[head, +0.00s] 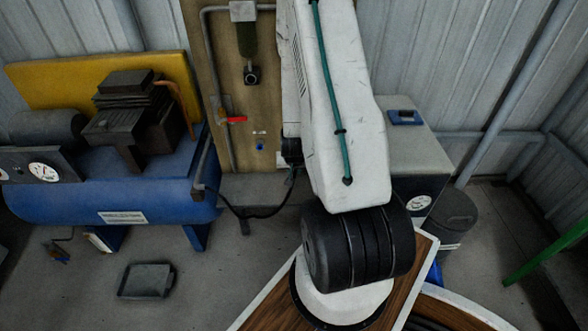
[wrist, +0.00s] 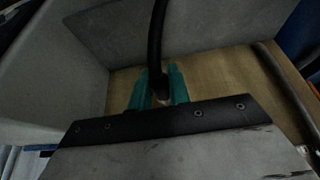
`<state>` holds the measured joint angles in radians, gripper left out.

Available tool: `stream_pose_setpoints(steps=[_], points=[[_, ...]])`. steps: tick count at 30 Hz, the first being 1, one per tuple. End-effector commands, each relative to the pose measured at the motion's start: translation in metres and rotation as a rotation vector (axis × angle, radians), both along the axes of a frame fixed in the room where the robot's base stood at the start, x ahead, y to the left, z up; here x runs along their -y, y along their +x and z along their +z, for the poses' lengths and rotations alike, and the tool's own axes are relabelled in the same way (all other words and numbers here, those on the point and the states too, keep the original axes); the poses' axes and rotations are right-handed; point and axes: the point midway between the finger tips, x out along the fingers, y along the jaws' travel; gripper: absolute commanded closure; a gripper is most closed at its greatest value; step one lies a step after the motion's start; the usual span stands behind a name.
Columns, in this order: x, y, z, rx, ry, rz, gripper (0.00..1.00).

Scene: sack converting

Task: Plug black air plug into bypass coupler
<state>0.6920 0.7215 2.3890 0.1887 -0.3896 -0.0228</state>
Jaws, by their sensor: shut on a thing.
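In the wrist view, my gripper (wrist: 158,88) has teal fingers shut on the black air plug (wrist: 162,92) at the end of a black hose (wrist: 157,40). The plug lies between the fingers, with its tip partly hidden by the dark plate in front. In the head view, my arm hides the fingers and plug; the black hose (head: 262,215) hangs beneath the arm beside the wooden board (head: 225,60). A small blue fitting (head: 259,146) under a white label on the board may be the bypass coupler. I cannot tell whether the plug touches any coupler.
A red-handled valve (head: 233,119) and grey pipe (head: 207,60) are on the board. A blue compressor tank (head: 150,200) stands left, a grey cabinet (head: 420,150) right of my arm, and a dark bin (head: 452,215) beyond. A black tray (head: 146,281) lies on the floor.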

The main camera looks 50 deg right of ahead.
Motion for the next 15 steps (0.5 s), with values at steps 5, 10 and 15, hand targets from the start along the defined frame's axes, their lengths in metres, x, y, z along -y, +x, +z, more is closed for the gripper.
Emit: stream_pose_setpoints(steps=[5, 10, 15], points=[[0.006, 0.005, 0.000, 0.001, -0.001, -0.004, 1.00], [0.019, 0.016, 0.000, 0.001, -0.002, -0.004, 1.00], [0.031, 0.027, 0.000, 0.000, -0.001, -0.003, 1.00]])
